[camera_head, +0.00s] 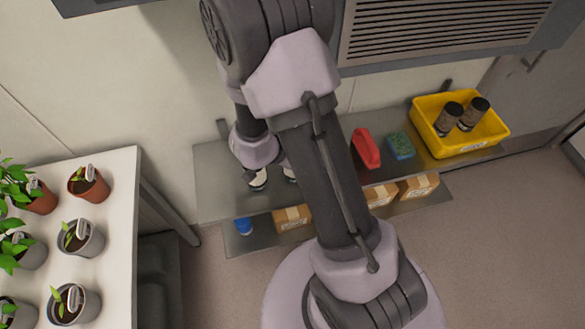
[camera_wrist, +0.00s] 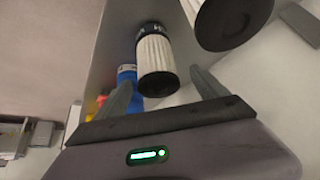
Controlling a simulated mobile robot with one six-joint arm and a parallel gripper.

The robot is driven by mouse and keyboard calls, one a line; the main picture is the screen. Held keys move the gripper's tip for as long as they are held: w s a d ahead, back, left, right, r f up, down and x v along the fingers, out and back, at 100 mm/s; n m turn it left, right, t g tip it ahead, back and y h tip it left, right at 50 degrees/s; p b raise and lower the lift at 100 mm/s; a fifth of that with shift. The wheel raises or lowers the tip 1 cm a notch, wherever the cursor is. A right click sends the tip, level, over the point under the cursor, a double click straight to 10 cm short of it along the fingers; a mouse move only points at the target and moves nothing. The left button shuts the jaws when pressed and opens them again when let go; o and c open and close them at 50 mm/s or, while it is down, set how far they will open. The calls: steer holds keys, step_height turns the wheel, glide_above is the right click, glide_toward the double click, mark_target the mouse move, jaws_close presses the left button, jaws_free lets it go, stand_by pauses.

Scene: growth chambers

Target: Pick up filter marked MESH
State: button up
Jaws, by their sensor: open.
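In the wrist view a white pleated filter (camera_wrist: 157,65) with black end caps lies ahead of my open gripper (camera_wrist: 160,77), lined up between the two fingers. Its upper cap has pale lettering, only partly readable, so I cannot tell whether it says MESH. A second, larger-looking white filter with a black cap (camera_wrist: 232,18) is nearer the camera at upper right, outside the right finger. In the head view two white filters (camera_head: 258,180) (camera_head: 290,173) show on the upper shelf, partly hidden by my arm. My fingers are hidden there.
The upper shelf (camera_head: 213,185) also holds a red item (camera_head: 365,148), a blue-green sponge (camera_head: 400,145) and a yellow crate (camera_head: 428,128) with two dirty brown filters (camera_head: 462,116). Boxes (camera_head: 418,187) and a blue item (camera_head: 243,226) are below. A plant table (camera_head: 120,215) stands left.

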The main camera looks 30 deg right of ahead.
steer(key=b+x, duration=0.3)
steer(key=x, duration=0.2)
steer(key=shift+s+d+f+b, duration=0.15)
steer(key=shift+d+b, duration=0.1)
steer(key=shift+b, duration=0.15)
steer(key=shift+c, duration=1.1)
steer(key=c, duration=1.4)
